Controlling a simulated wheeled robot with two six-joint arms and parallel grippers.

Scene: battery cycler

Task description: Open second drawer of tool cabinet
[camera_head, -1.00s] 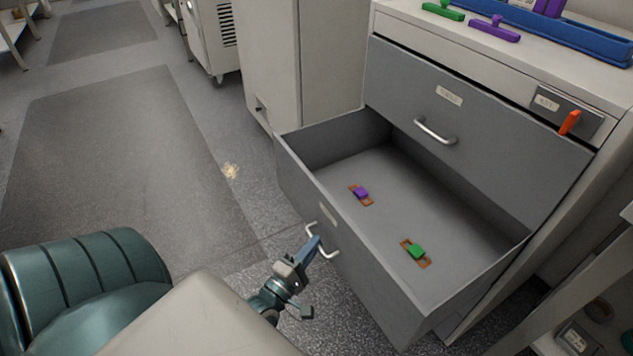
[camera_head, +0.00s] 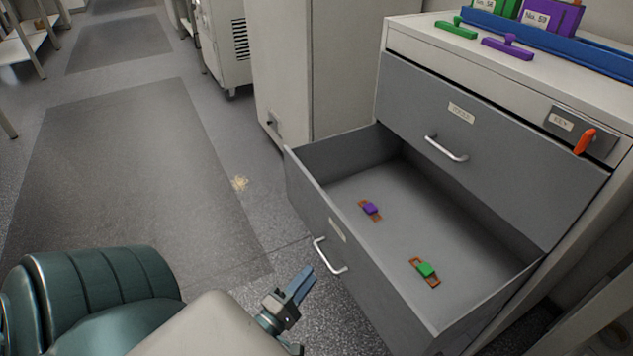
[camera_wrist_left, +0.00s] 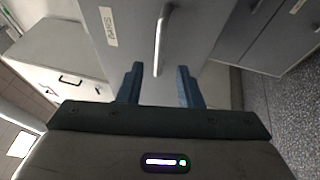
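The grey tool cabinet (camera_head: 480,150) has a closed upper drawer (camera_head: 490,135) with a silver handle. The drawer below it (camera_head: 385,285) is pulled far out. Its silver handle (camera_head: 328,257) is clear of my left gripper (camera_head: 303,284), which is just below and in front of it. In the left wrist view the two blue fingers (camera_wrist_left: 160,85) are spread apart, with the handle (camera_wrist_left: 160,40) ahead of the gap and nothing between them. A purple piece (camera_head: 370,208) and a green piece (camera_head: 425,269) lie in orange-brown holders inside the open drawer. My right gripper does not show.
An orange key (camera_head: 584,141) sits in a panel at the cabinet's upper right. Green and purple tools (camera_head: 507,48) and a blue tray (camera_head: 560,40) are on top. A pale cabinet (camera_head: 310,75) stands behind the open drawer. Floor is free to the left.

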